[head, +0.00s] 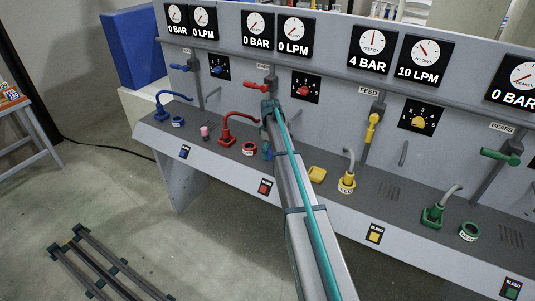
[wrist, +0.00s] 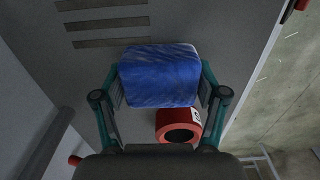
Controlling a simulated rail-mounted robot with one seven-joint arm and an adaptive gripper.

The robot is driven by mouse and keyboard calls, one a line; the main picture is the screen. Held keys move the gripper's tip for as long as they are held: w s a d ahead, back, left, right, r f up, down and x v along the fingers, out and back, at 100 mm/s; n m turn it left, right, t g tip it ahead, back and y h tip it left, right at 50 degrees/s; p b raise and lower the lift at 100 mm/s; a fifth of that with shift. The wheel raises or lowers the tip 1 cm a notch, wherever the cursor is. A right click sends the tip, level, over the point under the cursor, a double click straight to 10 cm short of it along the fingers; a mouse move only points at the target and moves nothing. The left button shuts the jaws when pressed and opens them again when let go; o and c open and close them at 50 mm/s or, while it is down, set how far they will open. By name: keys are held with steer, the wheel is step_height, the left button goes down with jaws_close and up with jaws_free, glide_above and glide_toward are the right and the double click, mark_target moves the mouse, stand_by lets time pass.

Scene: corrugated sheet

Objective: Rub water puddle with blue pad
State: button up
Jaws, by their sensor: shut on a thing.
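The blue pad (wrist: 160,76) is a rounded block with a streaky surface. In the wrist view it sits between the two teal fingers of my gripper (wrist: 160,84), which is shut on it. In the head view my arm covers most of the gripper (head: 267,151), which is over the grey console counter beside the red ring. The pad is mostly hidden there. I cannot make out a water puddle in either view; the pad and arm hide part of the counter.
Gauges and levers line the panel behind. A dark metal frame (head: 95,268) lies on the floor at left.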

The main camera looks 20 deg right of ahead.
mark_target(265, 161)
steer(key=s+a, duration=0.2)
steer(key=shift+s+a, duration=0.25)
steer(key=shift+a, duration=0.15)
steer(key=shift+s+a+r, duration=0.1)
steer(key=shift+a+r, duration=0.1)
step_height(265, 161, up, 8)
steer(key=p, duration=0.3)
steer(key=shift+d+f, duration=0.15)
